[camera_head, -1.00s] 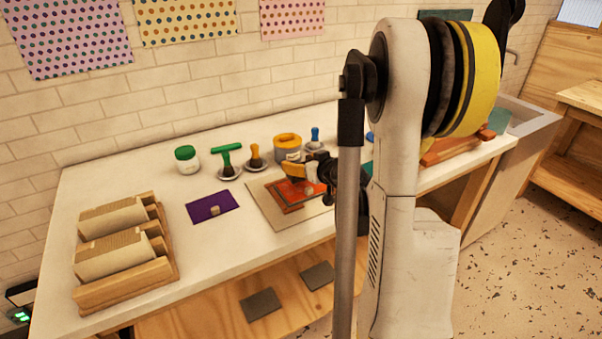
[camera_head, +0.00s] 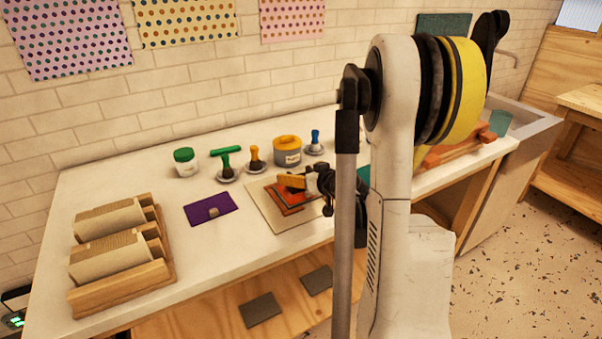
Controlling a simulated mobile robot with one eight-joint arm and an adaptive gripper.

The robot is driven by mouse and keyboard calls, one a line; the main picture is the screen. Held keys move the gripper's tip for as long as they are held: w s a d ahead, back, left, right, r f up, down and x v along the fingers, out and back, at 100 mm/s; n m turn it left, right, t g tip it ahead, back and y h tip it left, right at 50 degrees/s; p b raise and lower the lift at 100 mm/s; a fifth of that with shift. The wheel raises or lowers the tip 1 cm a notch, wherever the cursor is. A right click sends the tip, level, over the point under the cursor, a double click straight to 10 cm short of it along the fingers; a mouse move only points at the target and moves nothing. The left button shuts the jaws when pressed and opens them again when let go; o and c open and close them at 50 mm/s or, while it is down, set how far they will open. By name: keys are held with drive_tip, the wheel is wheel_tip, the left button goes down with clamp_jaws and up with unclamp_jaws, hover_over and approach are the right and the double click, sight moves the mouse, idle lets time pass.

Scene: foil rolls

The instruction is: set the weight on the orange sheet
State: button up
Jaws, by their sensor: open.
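The orange sheet (camera_head: 284,197) lies on a beige board on the white worktop, partly covered by my gripper. Whether another weight stands on the orange sheet behind my gripper is hidden.
Behind the sheets stand a green-lidded jar (camera_head: 186,162), several upright-handled tools and a grey tub with an orange lid (camera_head: 287,151). A wooden rack (camera_head: 120,255) fills the left end. Clear worktop lies between rack and purple sheet. My arm hides part of the right side.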

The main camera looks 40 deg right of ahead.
drive_tip(key=shift+s+r, duration=0.1)
drive_tip(key=shift+r, duration=0.15)
drive_tip(key=p+v, duration=0.3)
drive_tip(key=v, duration=0.9)
drive_tip(key=w+a+r+n+g+y, duration=0.2)
drive_tip(key=a+g+y, duration=0.1)
drive_tip(key=a, duration=1.6)
drive_tip(key=s+a+r+g, duration=0.3)
drive_tip(key=s+a, duration=0.8)
drive_tip(key=a, duration=0.2)
drive_tip(key=shift+n, duration=0.3)
drive_tip(key=shift+s, duration=0.1)
drive_tip(key=shift+d, duration=0.15)
